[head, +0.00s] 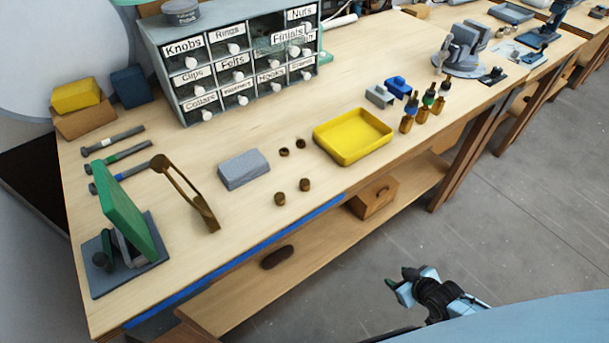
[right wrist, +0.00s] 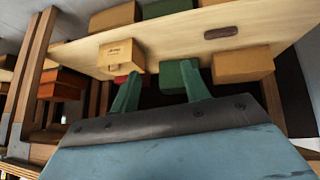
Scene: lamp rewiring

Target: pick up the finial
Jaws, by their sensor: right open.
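I cannot tell for sure which thing is the finial. Several small brass pieces stand on the workbench (head: 235,205): a front pair, with one brass piece (head: 279,198) and another brass piece (head: 305,184), and a darker pair behind, with one dark piece (head: 284,152) and another dark piece (head: 300,143). A drawer labelled Finials (head: 287,36) is in the grey cabinet. My right gripper (head: 399,283) is low over the floor, in front of the bench and away from these pieces. In the right wrist view its green fingers (right wrist: 162,90) are apart with nothing between them. My left gripper is not in view.
A yellow tray (head: 352,137), a grey block (head: 243,169) and a brass arm (head: 185,192) are on the bench. A green panel on a stand (head: 130,210) is at left. Boxes, including a wooden box (right wrist: 121,55), sit under the bench near my right gripper.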

